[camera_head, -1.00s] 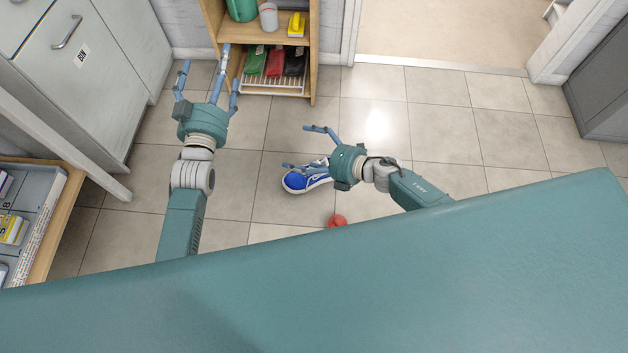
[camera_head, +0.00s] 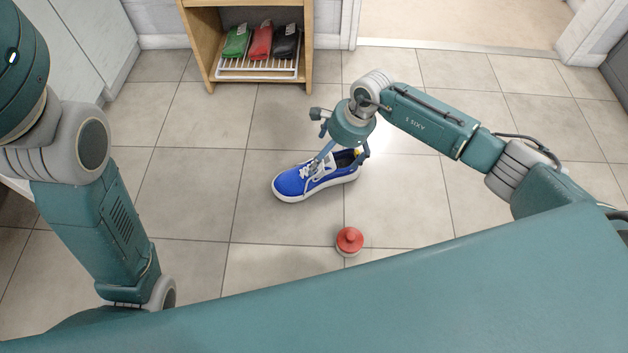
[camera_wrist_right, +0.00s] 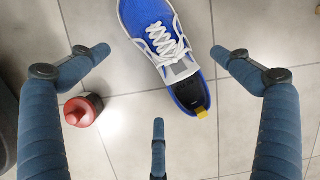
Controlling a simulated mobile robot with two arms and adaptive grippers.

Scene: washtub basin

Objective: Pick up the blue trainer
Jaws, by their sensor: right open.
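The blue trainer (camera_head: 296,182) with a white sole and white laces lies upright on the tiled floor, its toe to the left in the head view. In the right wrist view the trainer (camera_wrist_right: 142,14) shows at the top centre, with its dark opening and a yellow tab at the heel. My right gripper (camera_head: 342,160) is above the shoe's heel end, pointing down. Its fingers are spread open around the shoe's sides in the wrist view, with nothing held. Whether any finger touches the shoe I cannot tell. My left arm is at the left edge; its fingers are out of view.
A wooden shelf (camera_head: 306,60) with green, red and black packets on a white rack stands behind. Floor left of the shoe is clear.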

